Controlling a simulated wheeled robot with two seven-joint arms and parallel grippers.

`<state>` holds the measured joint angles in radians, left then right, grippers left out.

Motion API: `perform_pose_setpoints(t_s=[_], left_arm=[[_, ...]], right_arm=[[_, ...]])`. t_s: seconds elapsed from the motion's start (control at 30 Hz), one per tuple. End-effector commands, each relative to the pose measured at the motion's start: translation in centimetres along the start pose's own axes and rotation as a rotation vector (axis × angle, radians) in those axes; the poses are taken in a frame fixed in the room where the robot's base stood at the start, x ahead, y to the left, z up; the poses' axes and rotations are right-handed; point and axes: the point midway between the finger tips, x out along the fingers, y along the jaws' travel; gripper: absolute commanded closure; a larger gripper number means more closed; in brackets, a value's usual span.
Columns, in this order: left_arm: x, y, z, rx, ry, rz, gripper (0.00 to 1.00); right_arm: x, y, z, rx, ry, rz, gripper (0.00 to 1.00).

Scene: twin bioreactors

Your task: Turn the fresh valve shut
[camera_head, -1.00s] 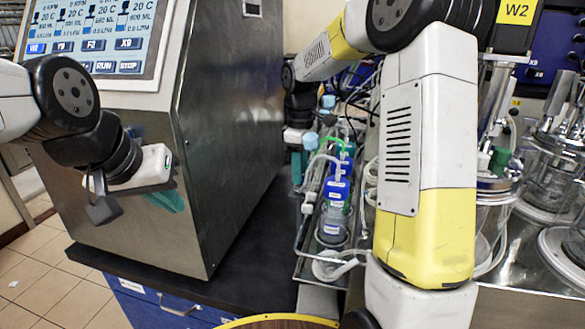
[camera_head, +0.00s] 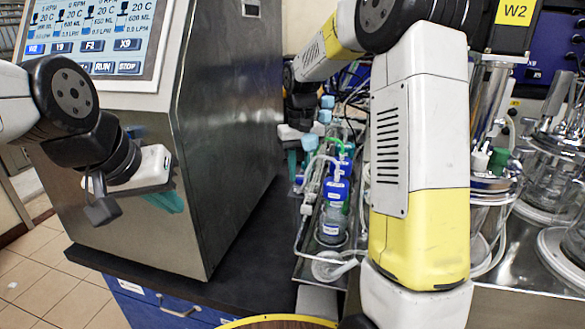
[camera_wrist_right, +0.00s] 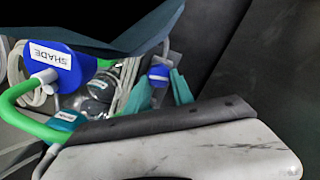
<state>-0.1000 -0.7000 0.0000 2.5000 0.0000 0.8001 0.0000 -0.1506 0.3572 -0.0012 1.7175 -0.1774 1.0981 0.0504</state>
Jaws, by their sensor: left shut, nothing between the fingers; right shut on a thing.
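My right gripper (camera_head: 294,160) reaches in between the steel cabinet and the bottle tray, partly hidden in the head view. In the right wrist view its teal fingers (camera_wrist_right: 161,90) are close together on a small blue piece with a white label (camera_wrist_right: 160,73). I take this piece to be the fresh valve; its label is too small to read and the fingers hide part of it. My left gripper (camera_head: 170,198) is shut and empty, in front of the cabinet's screen side.
The steel cabinet (camera_head: 225,130) stands close left of my right gripper. Blue-capped bottles (camera_head: 333,192) and tubing fill the tray beside it. A blue cap marked SHADE (camera_wrist_right: 62,68) with a green tube is near the right wrist. Glass vessels (camera_head: 550,185) stand at right.

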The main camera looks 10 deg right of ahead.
Motion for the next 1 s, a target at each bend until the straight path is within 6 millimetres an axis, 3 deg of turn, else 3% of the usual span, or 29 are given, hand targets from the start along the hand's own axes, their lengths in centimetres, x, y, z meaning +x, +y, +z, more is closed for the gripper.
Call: perform_pose_setpoints(t_s=[0.4, 0.93, 0.97, 1.0], left_arm=[[0.00, 0.00, 0.00, 0.000, 0.000, 0.000, 1.00], [0.00, 0.00, 0.00, 0.000, 0.000, 0.000, 1.00], [0.00, 0.00, 0.00, 0.000, 0.000, 0.000, 1.00], [0.00, 0.00, 0.00, 0.000, 0.000, 0.000, 1.00]], right_arm=[[-0.13, 0.08, -0.10, 0.178, 0.005, 0.000, 1.00], [-0.14, 0.13, -0.11, 0.203, 0.005, -0.001, 1.00], [-0.14, 0.13, -0.11, 0.203, 0.005, -0.001, 0.70], [-0.14, 0.13, -0.11, 0.203, 0.005, -0.001, 0.62]])
